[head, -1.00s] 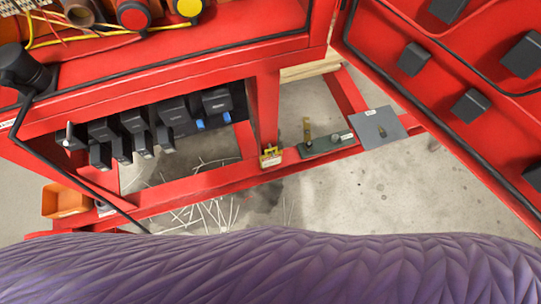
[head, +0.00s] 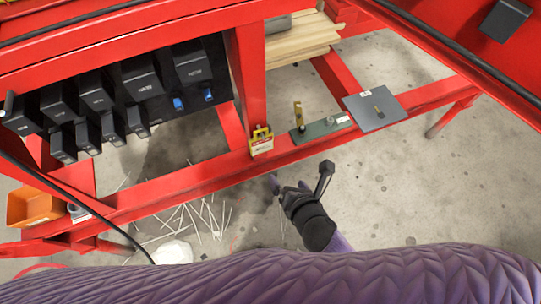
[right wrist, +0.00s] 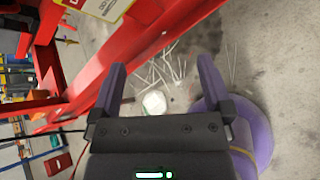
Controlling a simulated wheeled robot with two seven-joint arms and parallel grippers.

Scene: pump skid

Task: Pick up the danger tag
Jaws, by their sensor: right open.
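The danger tag (head: 261,146) is a small white tag with a red band and a yellow top. In the right wrist view, part of a pale tag with a yellow edge (right wrist: 106,8) shows at the top, cut off by the picture edge. My right gripper (head: 299,176) is open and empty, in front of the rail, below and to the right of the tag, apart from it. Its two fingers (right wrist: 160,75) show spread in the right wrist view. My left gripper is not in view.
A green plate with a brass hasp (head: 320,129) and a grey plate (head: 375,108) lie on the rail right of the tag. Black breakers (head: 140,85) hang at left. An orange bin (head: 33,207) stands lower left. White cable ties (head: 195,218) litter the floor.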

